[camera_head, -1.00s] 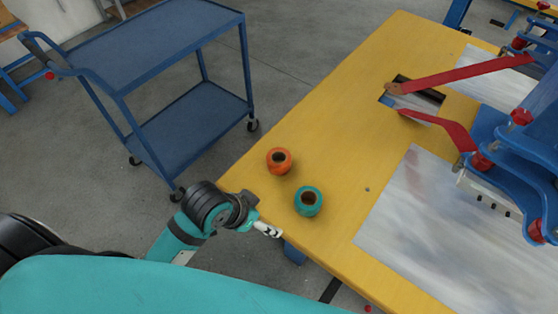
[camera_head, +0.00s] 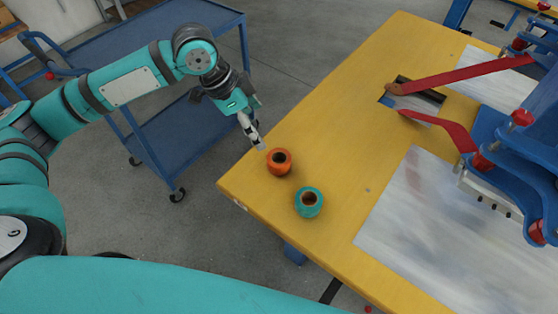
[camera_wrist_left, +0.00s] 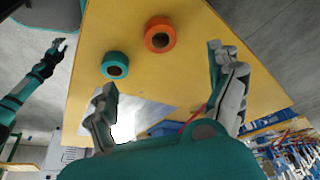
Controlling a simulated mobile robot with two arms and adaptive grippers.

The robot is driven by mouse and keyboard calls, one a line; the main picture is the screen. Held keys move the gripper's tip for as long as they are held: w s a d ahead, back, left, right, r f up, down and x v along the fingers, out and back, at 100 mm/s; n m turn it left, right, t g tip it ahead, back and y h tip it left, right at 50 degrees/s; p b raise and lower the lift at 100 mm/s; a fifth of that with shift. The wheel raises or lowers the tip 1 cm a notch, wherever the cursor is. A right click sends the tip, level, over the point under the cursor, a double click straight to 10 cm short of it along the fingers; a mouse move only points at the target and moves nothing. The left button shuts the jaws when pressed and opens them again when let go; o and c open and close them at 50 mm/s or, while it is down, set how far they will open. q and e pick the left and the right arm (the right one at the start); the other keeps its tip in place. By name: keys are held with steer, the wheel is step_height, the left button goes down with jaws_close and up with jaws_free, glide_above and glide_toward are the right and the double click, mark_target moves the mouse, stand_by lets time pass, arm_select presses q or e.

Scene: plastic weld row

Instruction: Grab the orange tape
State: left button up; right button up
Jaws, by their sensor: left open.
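The orange tape (camera_head: 279,162) is a short roll with a dark hollow core, standing upright near the corner of the yellow table. It also shows at the top of the left wrist view (camera_wrist_left: 160,35). My left gripper (camera_head: 259,144) is just up and left of the orange tape in the head view. Its fingers are spread open and empty in the left wrist view (camera_wrist_left: 162,75), with the tape beyond the fingertips. My right gripper (camera_wrist_left: 57,49) shows small at the left of the wrist view; its jaws are too small to read.
A teal tape roll (camera_head: 309,202) stands close to the orange one. The yellow table (camera_head: 330,130) is clear behind them. A blue fixture with red arms (camera_head: 480,70) stands at the right. A blue cart (camera_head: 170,40) is behind my left arm.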

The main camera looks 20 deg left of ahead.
arm_select(q)
glide_toward(281, 158)
steer(key=d+f, duration=0.2)
steer(key=shift+s+d, duration=0.3)
steer(key=shift+s, duration=0.05)
steer(key=x, duration=0.5)
steer(key=shift+a+f, duration=0.1)
steer(key=shift+a, duration=0.1)
steer(key=c, duration=1.3)
